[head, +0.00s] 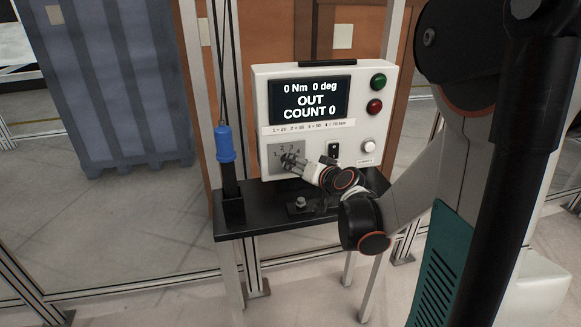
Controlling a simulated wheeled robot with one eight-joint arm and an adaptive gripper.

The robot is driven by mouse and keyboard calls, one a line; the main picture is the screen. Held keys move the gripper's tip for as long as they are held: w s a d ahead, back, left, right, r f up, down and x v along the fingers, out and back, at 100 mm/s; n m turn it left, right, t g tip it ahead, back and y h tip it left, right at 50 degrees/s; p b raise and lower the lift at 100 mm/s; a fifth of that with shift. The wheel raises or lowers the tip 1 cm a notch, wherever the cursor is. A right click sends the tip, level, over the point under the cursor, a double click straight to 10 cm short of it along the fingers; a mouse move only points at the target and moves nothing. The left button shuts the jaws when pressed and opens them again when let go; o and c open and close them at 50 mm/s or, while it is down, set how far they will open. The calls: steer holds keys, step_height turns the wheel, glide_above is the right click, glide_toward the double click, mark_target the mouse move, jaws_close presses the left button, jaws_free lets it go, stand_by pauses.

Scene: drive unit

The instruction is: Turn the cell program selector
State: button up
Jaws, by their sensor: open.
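The program selector (289,160) is a small dark knob on a grey plate marked 1 to 4, low on the left of a white control box (326,170). Its exact pointer position is too small to tell. My gripper (299,163) is at the selector, reaching in from the right, and its fingers partly hide the knob. The fingers are open; whether they touch the knob cannot be told. The box's screen (308,100) reads "0 Nm 0 deg", "OUT" and "COUNT 0".
A green button (378,81), a red button (374,106), a white knob (368,146) and a black switch (334,150) sit on the box. A blue-and-black tool (225,145) stands left on the black shelf (270,229). A bolt (300,203) is below my gripper.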

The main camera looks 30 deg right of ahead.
mark_target(288, 161)
steer(key=b+x, duration=0.2)
steer(key=x, duration=0.5)
steer(key=shift+c, duration=0.3)
steer(key=c, duration=1)
